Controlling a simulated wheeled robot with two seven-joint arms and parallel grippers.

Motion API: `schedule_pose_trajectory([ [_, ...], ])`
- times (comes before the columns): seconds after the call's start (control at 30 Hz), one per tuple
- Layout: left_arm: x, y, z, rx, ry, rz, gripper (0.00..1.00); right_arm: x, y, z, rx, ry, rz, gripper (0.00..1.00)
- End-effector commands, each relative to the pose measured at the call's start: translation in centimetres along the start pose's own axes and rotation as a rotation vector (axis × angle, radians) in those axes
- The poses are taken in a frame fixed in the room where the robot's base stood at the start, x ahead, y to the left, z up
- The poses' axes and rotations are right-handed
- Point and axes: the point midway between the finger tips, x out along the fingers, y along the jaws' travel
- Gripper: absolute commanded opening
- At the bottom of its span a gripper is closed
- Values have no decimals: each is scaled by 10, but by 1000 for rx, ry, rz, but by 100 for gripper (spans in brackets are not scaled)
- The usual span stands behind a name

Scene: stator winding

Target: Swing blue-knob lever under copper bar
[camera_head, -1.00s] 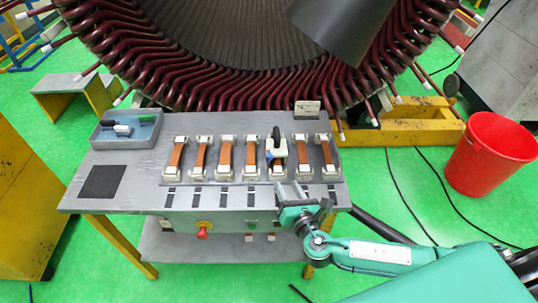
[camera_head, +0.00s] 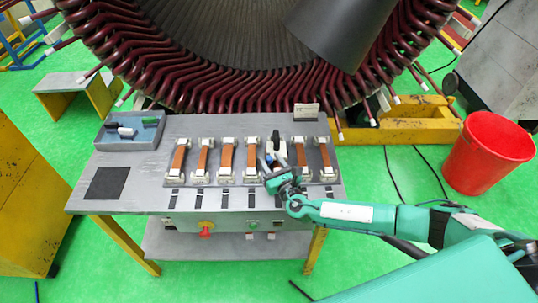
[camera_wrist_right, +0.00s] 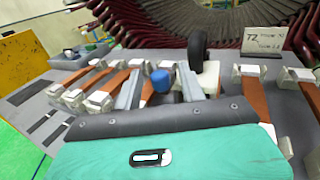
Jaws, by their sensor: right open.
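Several copper bars lie in a row on the bench, each in white end clamps. The blue knob (camera_wrist_right: 160,80) of the lever shows in the right wrist view between my right gripper's fingers. It rests beside a copper bar (camera_wrist_right: 147,92), near a white block with a black upright handle (camera_wrist_right: 197,50). In the head view the black handle (camera_head: 276,142) stands at the fifth bar from the left. My right gripper (camera_head: 273,168) is open over the near part of that fixture, its fingers on either side of the knob. The lever's arm is mostly hidden. My left gripper is not in view.
A grey-blue tray (camera_head: 104,143) with small parts sits at the bench's left. A small sign (camera_head: 306,112) stands at the back. The large stator with dark red coils (camera_head: 150,85) rises behind. A red bin (camera_head: 486,155) is on the floor at right.

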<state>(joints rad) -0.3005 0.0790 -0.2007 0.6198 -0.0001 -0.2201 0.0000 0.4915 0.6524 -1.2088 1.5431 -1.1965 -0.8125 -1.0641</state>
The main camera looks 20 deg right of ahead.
Motion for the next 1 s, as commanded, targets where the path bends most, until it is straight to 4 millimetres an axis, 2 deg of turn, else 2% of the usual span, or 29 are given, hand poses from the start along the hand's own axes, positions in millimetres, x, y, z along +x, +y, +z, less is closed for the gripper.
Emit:
schedule_pose_trajectory([
  [0.2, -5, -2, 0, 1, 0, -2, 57, 16, 0, 0, 0, 1, 0, 41],
  [0.53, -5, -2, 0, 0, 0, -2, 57, 18, 0, -1, 1, 1, 0, 41],
  [0.73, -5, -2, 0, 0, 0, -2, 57, 18, 0, -1, 1, 1, 0, 1],
  [1.0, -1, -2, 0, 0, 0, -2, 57, 18, -1, -2, 0, 1, 10, 0],
])
